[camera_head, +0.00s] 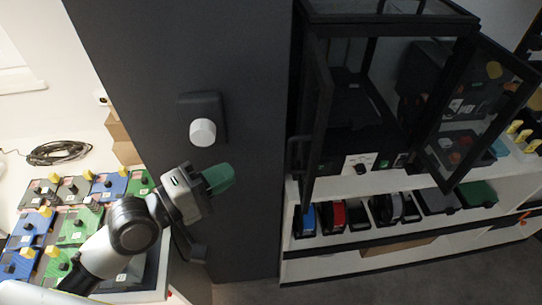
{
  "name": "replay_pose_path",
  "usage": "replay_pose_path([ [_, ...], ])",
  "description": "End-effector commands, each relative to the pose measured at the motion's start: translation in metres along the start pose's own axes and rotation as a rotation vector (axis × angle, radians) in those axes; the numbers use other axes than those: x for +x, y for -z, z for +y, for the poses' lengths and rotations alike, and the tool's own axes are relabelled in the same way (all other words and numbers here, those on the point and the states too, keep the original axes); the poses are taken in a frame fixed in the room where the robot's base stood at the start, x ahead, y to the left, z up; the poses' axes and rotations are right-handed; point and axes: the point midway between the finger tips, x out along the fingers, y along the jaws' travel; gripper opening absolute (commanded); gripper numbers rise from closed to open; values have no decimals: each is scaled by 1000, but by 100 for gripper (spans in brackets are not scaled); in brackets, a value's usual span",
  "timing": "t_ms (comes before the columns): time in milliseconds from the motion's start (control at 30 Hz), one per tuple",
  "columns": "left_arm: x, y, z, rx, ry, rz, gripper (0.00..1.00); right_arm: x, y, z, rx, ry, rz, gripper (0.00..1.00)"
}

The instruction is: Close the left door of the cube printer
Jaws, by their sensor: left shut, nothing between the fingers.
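The cube printer (393,24) is a black-framed box with clear panels on the white shelf at the upper right. Its left door (315,125) stands open, swung out toward me and seen nearly edge-on. Its right door (452,175) is also open, swung out to the right. My left gripper (221,178), with green fingertips, is shut and empty. It is in front of the dark panel, left of the left door and apart from it. My right gripper is not in view.
A table on the left holds several coloured boxes and a coiled black cable (60,152). Coloured items fill the shelf below the printer.

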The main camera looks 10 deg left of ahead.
Motion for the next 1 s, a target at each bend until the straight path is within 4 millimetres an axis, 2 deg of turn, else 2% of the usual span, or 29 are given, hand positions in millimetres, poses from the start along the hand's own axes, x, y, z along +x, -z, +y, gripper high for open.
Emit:
replay_pose_path([
  [33, 13, -1, 7, -2, -6, -2, 0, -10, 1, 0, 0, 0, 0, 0],
  [200, 50, 0, 6, -1, -3, -1, 0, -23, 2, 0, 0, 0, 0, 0],
  [267, 61, -1, 5, 0, -2, -2, 0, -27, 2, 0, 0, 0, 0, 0],
  [400, 74, -18, 4, -1, 0, -3, 0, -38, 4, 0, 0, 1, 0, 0],
  [600, 84, -28, 1, 1, 1, -2, 0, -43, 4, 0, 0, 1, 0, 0],
  [1000, 86, -29, 0, 3, 2, -2, 0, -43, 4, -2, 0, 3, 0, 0],
])
